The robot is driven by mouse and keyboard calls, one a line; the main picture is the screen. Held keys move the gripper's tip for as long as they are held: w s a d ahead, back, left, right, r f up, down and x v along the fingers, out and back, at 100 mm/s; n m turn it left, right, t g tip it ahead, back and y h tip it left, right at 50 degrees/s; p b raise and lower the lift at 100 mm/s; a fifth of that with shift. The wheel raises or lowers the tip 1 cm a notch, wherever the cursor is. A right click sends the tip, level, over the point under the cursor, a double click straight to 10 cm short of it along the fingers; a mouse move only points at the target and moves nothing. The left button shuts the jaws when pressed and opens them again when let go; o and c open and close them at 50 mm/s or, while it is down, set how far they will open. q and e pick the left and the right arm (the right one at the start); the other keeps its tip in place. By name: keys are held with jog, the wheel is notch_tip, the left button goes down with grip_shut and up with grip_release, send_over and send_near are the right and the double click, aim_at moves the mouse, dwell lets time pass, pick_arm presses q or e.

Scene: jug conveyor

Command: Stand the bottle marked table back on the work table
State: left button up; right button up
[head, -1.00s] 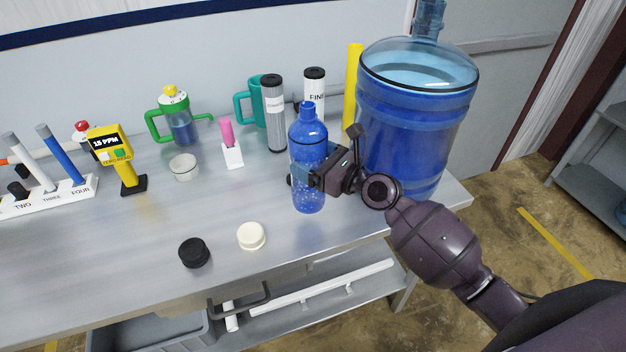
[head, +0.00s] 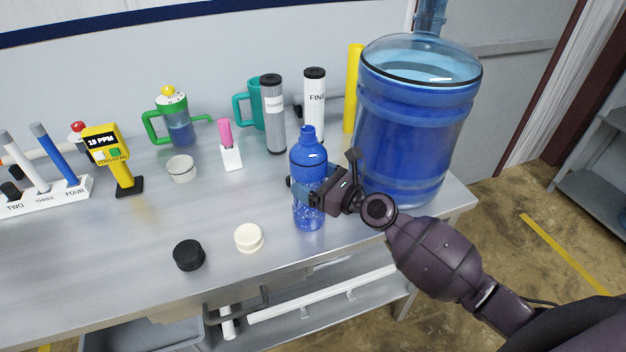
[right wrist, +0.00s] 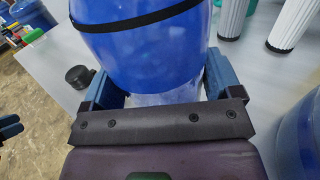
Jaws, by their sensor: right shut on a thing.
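A blue bottle (head: 308,155) with a dark band is upright at the front right of the grey work table (head: 130,225). My right gripper (head: 312,190) is shut around its lower body. The right wrist view shows the bottle (right wrist: 145,50) between the two blue fingers (right wrist: 155,98). Its base appears at or just above the table top; I cannot tell whether it touches. No marking reading "table" is legible on it.
A large blue water jug (head: 405,130) stands close right of my gripper. A white cap (head: 249,238) and a black cap (head: 188,255) lie left of the bottle. Filter cartridges (head: 314,105) and a teal mug (head: 248,110) stand behind. The table's front edge is near.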

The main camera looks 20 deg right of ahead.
jog(key=shift+f, duration=0.15)
jog(key=o, duration=1.5)
jog(key=shift+c, duration=0.2)
